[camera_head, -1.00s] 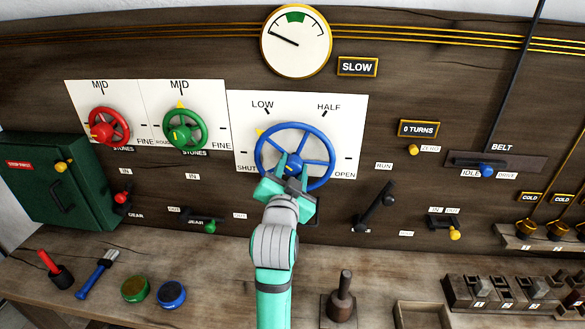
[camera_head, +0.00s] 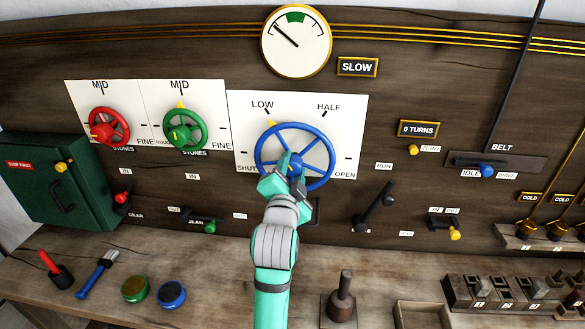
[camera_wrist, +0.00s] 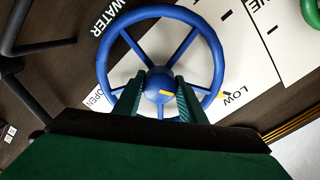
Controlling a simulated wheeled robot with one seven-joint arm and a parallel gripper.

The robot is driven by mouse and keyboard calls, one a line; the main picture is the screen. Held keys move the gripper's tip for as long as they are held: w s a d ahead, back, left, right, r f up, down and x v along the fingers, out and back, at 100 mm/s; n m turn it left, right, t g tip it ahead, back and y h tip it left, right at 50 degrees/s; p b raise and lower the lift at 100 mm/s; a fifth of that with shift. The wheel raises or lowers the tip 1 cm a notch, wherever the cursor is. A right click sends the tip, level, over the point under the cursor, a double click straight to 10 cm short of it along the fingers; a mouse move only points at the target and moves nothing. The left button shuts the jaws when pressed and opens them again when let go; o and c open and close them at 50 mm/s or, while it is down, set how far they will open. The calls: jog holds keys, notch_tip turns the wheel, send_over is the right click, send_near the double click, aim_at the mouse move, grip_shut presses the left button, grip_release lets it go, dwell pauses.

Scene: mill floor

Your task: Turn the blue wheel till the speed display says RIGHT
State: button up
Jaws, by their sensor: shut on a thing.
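The blue wheel (camera_head: 323,150) stands on a white plate (camera_head: 352,112) marked SHUT, LOW, HALF and OPEN. Its yellow pointer (camera_head: 271,124) is at the upper left, near LOW. My gripper (camera_head: 294,172) is at the wheel's middle, shut on the hub. In the wrist view the two fingers (camera_wrist: 158,95) sit on either side of the blue hub (camera_wrist: 158,82). The speed display (camera_head: 357,67) reads SLOW. The round dial (camera_head: 297,45) above has a green band at the top, and its needle points to the upper left, short of the band.
A red wheel (camera_head: 122,128) and a green wheel (camera_head: 199,131) are to the left. A black RUN lever (camera_head: 373,209) stands close on the right. A green box (camera_head: 50,195) is at far left. The bench below holds a wooden-handled tool (camera_head: 343,293) and several blocks.

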jog(key=o, duration=1.1)
jog(key=shift+c, duration=0.2)
jog(key=s+a, duration=0.1)
jog(key=s, duration=0.9)
jog(key=shift+s+a, duration=0.2)
jog(key=shift+s, duration=0.2)
